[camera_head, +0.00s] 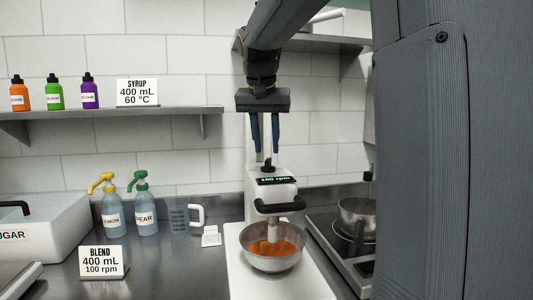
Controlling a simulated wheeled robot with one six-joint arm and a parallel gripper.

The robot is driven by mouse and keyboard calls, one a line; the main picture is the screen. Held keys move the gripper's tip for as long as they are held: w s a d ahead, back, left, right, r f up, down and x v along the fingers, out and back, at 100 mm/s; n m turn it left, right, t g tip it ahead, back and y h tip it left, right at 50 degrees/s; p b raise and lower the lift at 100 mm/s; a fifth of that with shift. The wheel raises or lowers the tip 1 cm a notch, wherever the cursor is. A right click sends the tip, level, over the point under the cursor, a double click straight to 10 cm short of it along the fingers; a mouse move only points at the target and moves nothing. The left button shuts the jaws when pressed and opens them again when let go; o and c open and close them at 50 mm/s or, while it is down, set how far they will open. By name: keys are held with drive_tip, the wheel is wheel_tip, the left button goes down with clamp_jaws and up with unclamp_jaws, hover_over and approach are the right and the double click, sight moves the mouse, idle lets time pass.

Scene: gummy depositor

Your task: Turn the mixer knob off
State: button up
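The mixer (271,188) stands on a white base, and its small display reads 100 rpm in green. A small dark knob (267,164) sticks up on top of the mixer head. My gripper (265,150) points straight down, its two dark blue fingers apart with a gap between them. The fingertips appear just above the knob, in line with it. I cannot tell how near they are in depth. A metal bowl (273,263) with orange liquid sits under the mixer, with the mixer's shaft reaching into it.
A black handle (281,207) juts from the mixer's front. A hob with a pot (357,217) is at the right. Lemon (112,213) and pear (145,214) bottles and a measuring jug (181,216) stand left. A shelf (190,109) is on the back wall.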

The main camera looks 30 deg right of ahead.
sight(268, 159)
drive_tip(key=shift+p+x, duration=0.35)
drive_tip(key=shift+x, duration=1.7)
clamp_jaws()
